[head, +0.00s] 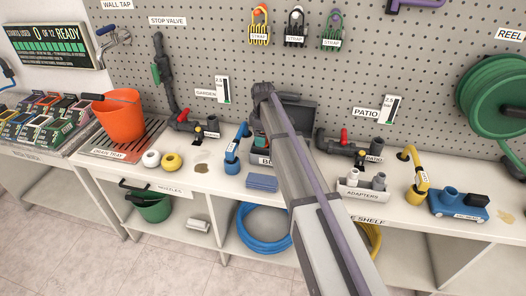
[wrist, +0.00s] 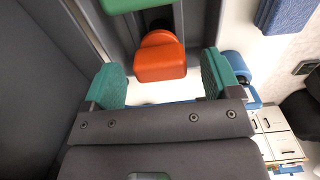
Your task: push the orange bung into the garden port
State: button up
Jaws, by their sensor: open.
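The orange bung (wrist: 160,60) shows in the wrist view inside a dark grey box, ahead of my gripper (wrist: 164,84). My gripper is open. Its two green finger pads stand apart on either side of the bung's near end, with no clear contact. In the head view the grey box with an open lid (head: 298,112) is largely behind my arm, and the bung cannot be made out. The garden port (head: 190,126) is a dark pipe with a red handle under the GARDEN sign, left of the box.
A green piece (wrist: 135,4) lies just beyond the bung in the box. The box walls are close around my gripper. A blue hose end (head: 233,148) stands between box and garden port. A blue cloth (head: 262,182) lies in front. A patio pipe (head: 343,147) is right.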

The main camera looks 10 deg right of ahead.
jog(key=shift+f, duration=0.85)
jog(key=shift+r, duration=0.25)
jog(key=c, duration=1)
